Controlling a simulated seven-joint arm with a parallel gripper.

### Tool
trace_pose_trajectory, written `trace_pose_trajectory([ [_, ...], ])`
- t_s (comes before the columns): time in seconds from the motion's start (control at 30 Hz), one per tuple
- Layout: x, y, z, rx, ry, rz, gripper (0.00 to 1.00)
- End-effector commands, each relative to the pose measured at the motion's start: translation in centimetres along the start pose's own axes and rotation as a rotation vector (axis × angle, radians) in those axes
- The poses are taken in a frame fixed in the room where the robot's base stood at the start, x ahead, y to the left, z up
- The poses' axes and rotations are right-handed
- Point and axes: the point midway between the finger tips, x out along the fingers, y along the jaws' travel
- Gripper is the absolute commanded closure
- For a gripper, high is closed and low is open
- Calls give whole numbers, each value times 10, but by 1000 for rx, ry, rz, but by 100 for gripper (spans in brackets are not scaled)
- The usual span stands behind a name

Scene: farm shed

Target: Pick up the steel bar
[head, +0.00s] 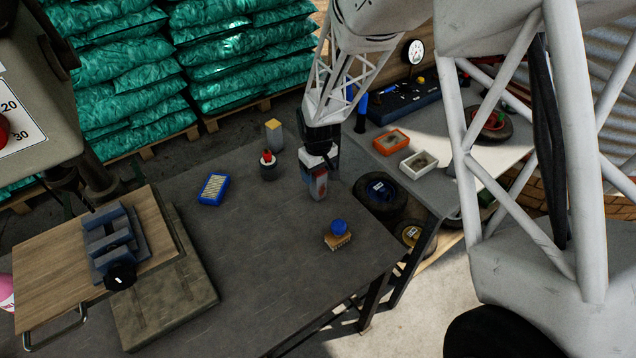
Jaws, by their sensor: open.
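My gripper (320,165) points down over the dark bench, with its jaws open. A small upright block (318,187), greyish with reddish patches, stands directly below it. The gripper overlaps the block's upper part, and I cannot tell whether the fingers are around it or touch it. Left of it, a grey upright block with a yellow top (273,135) stands apart from the gripper. No piece is plainly a bare steel bar, and I cannot tell which of these two blocks, if either, it is.
A dark pot with a red top (268,165), a blue box with a pale ribbed top (214,188) and a blue-knobbed brush (338,236) stand around the gripper. A vise (112,245) on a wooden board is at left. The front middle of the bench is clear.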

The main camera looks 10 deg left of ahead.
Motion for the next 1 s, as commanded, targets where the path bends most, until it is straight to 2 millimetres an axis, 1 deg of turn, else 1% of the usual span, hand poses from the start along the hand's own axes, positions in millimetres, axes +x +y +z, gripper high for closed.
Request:
trace_pose_trajectory([
  [0.03,7,-1,1,0,-2,-1,28],
  [0.1,14,0,0,0,0,0,28],
  [0.27,24,0,0,0,0,0,28],
  [0.87,25,0,0,0,1,0,28],
  [1.0,25,0,0,0,1,0,49],
])
